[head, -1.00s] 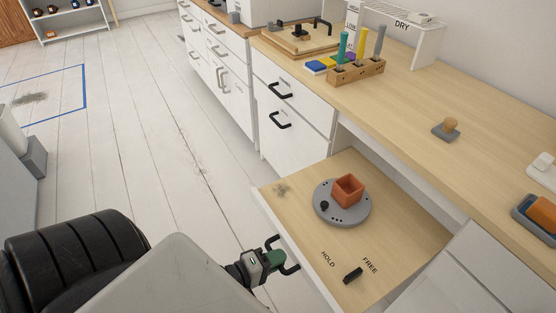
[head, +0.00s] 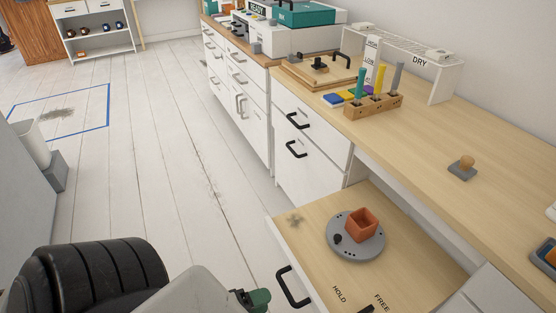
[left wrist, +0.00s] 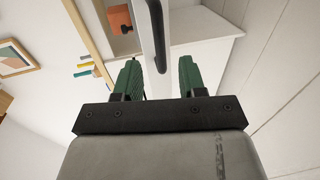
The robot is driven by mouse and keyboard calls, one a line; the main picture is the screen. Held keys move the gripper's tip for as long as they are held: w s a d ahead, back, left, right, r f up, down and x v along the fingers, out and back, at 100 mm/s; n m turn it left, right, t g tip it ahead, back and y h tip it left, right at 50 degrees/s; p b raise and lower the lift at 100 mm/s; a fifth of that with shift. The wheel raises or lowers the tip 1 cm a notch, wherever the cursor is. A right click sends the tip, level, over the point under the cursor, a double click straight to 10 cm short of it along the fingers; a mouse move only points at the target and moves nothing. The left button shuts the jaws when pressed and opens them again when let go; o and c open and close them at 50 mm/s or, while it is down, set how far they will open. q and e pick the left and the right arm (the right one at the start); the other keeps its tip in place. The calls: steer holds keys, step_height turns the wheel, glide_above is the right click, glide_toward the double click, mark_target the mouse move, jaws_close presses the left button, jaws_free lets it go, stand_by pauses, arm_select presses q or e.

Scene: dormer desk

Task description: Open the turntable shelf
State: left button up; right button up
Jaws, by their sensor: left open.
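The turntable shelf (head: 405,262) is a wooden pull-out board standing out from under the desk. On it are a grey turntable (head: 365,250) with a black knob and an orange square pot (head: 361,226). A black lever (head: 367,309) is by the HOLD and FREE marks, partly cut off. The shelf's black handle (head: 293,287) is on its white front. My left gripper (head: 260,298) has green fingers and is open, just left of the handle and apart from it. In the left wrist view the fingers (left wrist: 159,72) are spread with the handle (left wrist: 157,35) ahead. My right gripper is not in view.
White drawers (head: 310,155) with black handles stand beyond the shelf. The desk top (head: 425,140) holds a wooden rack (head: 373,105) of coloured tools and a grey block with a wooden knob (head: 462,168). The floor left of the drawers is clear.

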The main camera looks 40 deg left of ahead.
arm_select(q)
steer(key=shift+v, duration=1.65)
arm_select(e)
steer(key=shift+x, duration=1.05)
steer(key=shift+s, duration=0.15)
